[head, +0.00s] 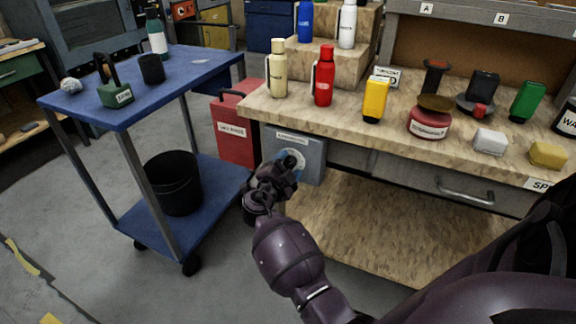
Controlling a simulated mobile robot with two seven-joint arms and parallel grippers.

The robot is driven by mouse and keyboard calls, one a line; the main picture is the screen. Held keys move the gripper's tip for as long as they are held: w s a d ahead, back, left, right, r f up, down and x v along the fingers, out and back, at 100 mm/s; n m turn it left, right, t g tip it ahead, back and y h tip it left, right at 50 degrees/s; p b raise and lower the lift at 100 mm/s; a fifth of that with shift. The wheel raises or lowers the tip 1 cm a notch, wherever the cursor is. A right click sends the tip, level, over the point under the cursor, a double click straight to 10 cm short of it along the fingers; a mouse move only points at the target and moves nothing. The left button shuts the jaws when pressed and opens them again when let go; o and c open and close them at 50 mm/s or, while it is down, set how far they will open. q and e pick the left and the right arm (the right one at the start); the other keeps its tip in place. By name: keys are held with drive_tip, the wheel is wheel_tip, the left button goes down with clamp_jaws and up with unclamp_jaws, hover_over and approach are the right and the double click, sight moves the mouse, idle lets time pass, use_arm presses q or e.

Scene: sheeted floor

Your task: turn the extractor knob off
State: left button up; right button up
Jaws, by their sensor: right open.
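A grey extractor box (313,150) is mounted under the front edge of the workbench, left of the drawer. It has a label strip on top and a pale round dial plate with some blue on its face. My right gripper (287,165) is open, directly in front of this face in the picture, and covers much of the dial. A dark rounded shape shows at the dial, but I cannot tell whether it is the knob or a fingertip. The knob's setting and any contact are hidden. My left gripper is out of view.
The workbench (345,113) holds bottles, jars and small blocks. A drawer handle (465,192) sticks out to the right. A red bin (236,128) stands left of the box. A blue cart (190,80) with a black bucket (173,183) stands further left.

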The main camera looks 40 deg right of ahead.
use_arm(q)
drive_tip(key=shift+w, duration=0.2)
use_arm(e)
drive_tip(key=shift+d, duration=0.15)
drive_tip(key=c, duration=0.9)
drive_tip(key=shift+f+n+b, duration=0.15)
drive_tip(key=shift+n+b, duration=0.15)
drive_tip(key=shift+f+n+b, duration=0.1)
drive_tip(key=shift+n+b, duration=0.3)
drive_tip(key=shift+n, duration=0.2)
drive_tip(key=n+b, duration=0.1)
drive_tip(key=n, duration=0.2)
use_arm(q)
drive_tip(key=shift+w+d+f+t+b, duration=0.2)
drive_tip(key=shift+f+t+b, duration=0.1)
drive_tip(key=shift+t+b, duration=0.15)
use_arm(e)
drive_tip(key=shift+w+r+n, duration=0.1)
drive_tip(key=shift+r+n, duration=0.15)
drive_tip(key=shift+n, duration=1.25)
drive_tip(key=o, duration=0.9)
